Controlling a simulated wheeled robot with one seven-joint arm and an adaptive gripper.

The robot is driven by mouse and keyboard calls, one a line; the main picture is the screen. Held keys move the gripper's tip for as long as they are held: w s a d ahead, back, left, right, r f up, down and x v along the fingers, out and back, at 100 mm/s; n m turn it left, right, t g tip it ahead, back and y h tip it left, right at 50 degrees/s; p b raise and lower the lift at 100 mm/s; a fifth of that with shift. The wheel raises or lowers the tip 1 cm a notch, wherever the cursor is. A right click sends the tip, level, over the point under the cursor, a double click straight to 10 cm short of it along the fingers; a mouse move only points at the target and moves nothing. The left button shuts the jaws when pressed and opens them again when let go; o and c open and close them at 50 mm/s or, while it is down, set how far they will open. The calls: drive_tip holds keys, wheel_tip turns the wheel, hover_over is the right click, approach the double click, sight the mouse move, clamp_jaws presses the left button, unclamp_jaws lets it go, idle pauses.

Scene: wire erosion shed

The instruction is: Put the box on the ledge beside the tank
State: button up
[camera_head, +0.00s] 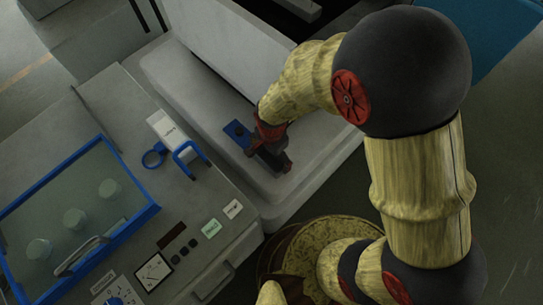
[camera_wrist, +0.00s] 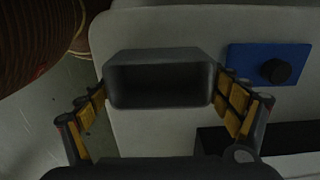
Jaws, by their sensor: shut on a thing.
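A small dark grey box (camera_wrist: 160,62) with an open hollow side shows in the wrist view. It sits between the two fingers of my gripper (camera_wrist: 160,92), which is shut on it. In the head view my gripper (camera_head: 268,140) and the dark box (camera_head: 268,158) are over the pale grey ledge (camera_head: 225,118). I cannot tell whether the box touches the ledge. A blue-framed, clear-topped tank (camera_head: 152,211) with several pale round jars inside stands at the left; I cannot tell if this is the task's tank.
A blue plate (camera_head: 237,133) with a black knob (camera_wrist: 275,71) lies on the ledge close beside the box. A grey console (camera_head: 190,217) carries a white block (camera_head: 167,128), blue rings, a meter (camera_head: 153,271) and labels. A round mottled stand (camera_head: 300,243) is at the bottom.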

sight(272, 162)
drive_tip(key=shift+r, duration=0.1)
drive_tip(key=o, duration=1.1)
drive_tip(key=shift+o, duration=0.2)
drive_tip(key=w+d+r+n+t+p, duration=0.1)
drive_tip(key=d+r+p, duration=0.1)
drive_tip(key=r, duration=0.7)
drive_tip(key=w+d+r+p, duration=0.1)
drive_tip(key=d+r+p, duration=0.1)
drive_tip(key=r, duration=0.8)
drive_tip(key=s+d+r+n+t, duration=0.2)
drive_tip(key=s+d+r+n, duration=0.1)
drive_tip(key=d+r, duration=0.6)
drive_tip(key=s+d+r+n+t, duration=0.2)
drive_tip(key=s+d+r+n, duration=0.2)
drive_tip(key=d+r, duration=0.5)
drive_tip(key=shift+s+r+t, duration=0.25)
drive_tip(key=shift+s+t, duration=0.05)
drive_tip(key=shift+s, duration=0.75)
drive_tip(key=shift+d, duration=0.1)
